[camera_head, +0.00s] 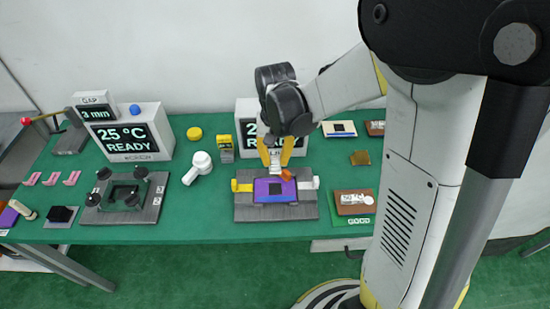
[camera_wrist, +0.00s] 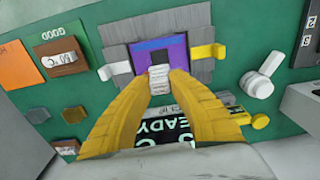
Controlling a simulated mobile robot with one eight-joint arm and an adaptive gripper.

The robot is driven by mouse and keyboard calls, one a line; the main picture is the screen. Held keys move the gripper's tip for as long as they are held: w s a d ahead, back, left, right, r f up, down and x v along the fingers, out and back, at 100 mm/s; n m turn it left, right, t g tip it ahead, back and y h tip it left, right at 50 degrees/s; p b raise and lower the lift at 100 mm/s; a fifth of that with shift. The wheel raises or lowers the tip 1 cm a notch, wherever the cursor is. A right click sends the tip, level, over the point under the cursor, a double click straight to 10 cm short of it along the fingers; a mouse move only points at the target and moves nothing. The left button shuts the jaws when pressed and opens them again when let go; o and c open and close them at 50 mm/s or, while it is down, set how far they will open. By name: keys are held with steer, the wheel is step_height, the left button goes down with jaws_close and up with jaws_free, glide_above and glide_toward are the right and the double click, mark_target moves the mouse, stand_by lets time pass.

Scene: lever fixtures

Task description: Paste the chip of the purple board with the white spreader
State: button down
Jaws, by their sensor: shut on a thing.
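The purple board (camera_head: 262,185) lies in a grey fixture (camera_head: 245,208) with a yellow lever on its left and a white lever on its right. A dark chip (camera_head: 275,189) is at the board's middle. My gripper (camera_head: 276,158) is above the far side of the board, its yellow fingers pointing down. In the wrist view my gripper (camera_wrist: 160,76) is shut on the ribbed white spreader (camera_wrist: 159,82). The spreader overlaps the near edge of the chip (camera_wrist: 172,55) there; contact cannot be told. A small orange piece (camera_head: 287,175) shows beside the fingers, over the board.
A display box reading 25 °C READY (camera_head: 130,135) stands left, and another stands behind my gripper. A white round-headed tool (camera_head: 198,167), a dark clamp fixture (camera_head: 124,195) and a brown block (camera_head: 353,202) flank the work area. Green table is free between them.

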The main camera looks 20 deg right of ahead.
steer(key=shift+f+b, duration=3.45)
steer(key=shift+f, duration=0.9)
steer(key=shift+f, duration=0.3)
steer(key=shift+d, duration=0.15)
steer(key=shift+d+r, duration=0.15)
steer(key=shift+d, duration=0.3)
steer(key=shift+w+a+b, duration=0.15)
steer(key=shift+w+a, duration=0.05)
steer(key=shift+a, duration=0.3)
steer(key=shift+w+a+b, duration=0.15)
steer(key=shift+a, duration=0.35)
steer(key=shift+s+d, duration=0.7)
steer(key=shift+d, duration=0.1)
steer(key=shift+a, duration=0.1)
